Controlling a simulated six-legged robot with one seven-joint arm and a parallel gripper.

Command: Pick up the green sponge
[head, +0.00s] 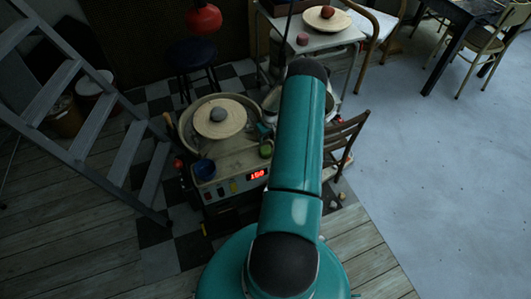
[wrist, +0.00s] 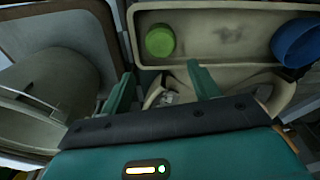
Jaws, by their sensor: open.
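The green sponge (wrist: 160,41) is a round, bright green piece lying in a beige tray-like ledge (wrist: 225,17) in the wrist view. In the head view the green sponge (head: 266,149) shows small beside my teal arm, at the right of the pottery wheel's front ledge. My gripper (wrist: 160,72) shows two teal fingers spread apart, with nothing between them. In the wrist picture the sponge lies just above the gap between the fingertips, apart from both.
A blue bowl (wrist: 297,43) sits right of the sponge on the same ledge. A grey stepladder (head: 95,110) stands left, a wooden chair (head: 343,143) right. A table (head: 322,40) stands behind. Open floor lies at far right.

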